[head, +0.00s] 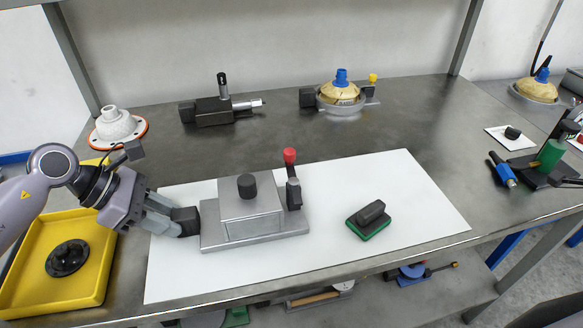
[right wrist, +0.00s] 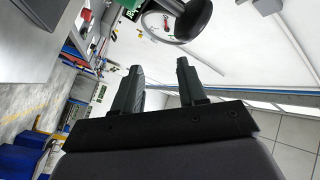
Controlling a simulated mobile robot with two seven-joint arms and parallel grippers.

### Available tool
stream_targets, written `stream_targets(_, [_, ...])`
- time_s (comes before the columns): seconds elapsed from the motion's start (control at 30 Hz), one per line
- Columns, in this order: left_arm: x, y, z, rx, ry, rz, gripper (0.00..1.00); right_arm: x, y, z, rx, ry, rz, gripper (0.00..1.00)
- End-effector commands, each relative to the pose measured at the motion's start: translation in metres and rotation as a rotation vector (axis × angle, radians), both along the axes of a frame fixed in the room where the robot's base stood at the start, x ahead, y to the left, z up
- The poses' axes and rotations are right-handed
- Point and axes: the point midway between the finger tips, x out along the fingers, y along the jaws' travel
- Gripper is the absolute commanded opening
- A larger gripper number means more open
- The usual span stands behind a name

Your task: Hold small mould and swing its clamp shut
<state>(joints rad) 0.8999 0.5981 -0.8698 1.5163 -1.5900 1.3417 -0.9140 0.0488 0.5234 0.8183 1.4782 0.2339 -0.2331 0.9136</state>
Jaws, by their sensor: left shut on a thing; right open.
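The small mould (head: 250,225) is a grey metal block on a flat grey base, with a black knob on top. It lies on the white sheet in the head view. Its clamp (head: 293,190) stands upright at the mould's right end, with a red tip on its handle.
A black block with a green base (head: 369,220) lies on the white sheet (head: 420,190) to the right. A yellow tray (head: 25,285) holds a black disc (head: 67,258) at left. Several fixtures stand along the back of the table. The sheet between clamp and green-based block is clear.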

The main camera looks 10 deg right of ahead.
Motion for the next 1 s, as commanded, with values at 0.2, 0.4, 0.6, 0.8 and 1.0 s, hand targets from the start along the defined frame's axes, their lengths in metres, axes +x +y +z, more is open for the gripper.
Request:
stream_targets(0.2, [0.0,0.0,0.001,-0.002,-0.001,-0.001,0.0,0.059,0.038,0.077,0.056,-0.258,0.14,0.41])
stream_targets(0.4, [0.0,0.0,0.001,-0.002,-0.001,-0.001,0.0,0.134,0.105,0.087,0.107,-0.177,0.346,0.41])
stream_targets(0.6, [0.0,0.0,0.001,-0.002,-0.001,-0.001,0.0,0.193,0.185,0.098,0.115,-0.064,0.561,0.41])
stream_targets(0.8, [0.0,0.0,0.001,-0.002,-0.001,-0.001,0.0,0.236,0.275,0.11,0.077,0.07,0.789,0.41])
stream_targets(1.0, [0.0,0.0,0.001,-0.002,-0.001,-0.001,0.0,0.258,0.371,0.121,-0.014,0.229,1.027,0.41])
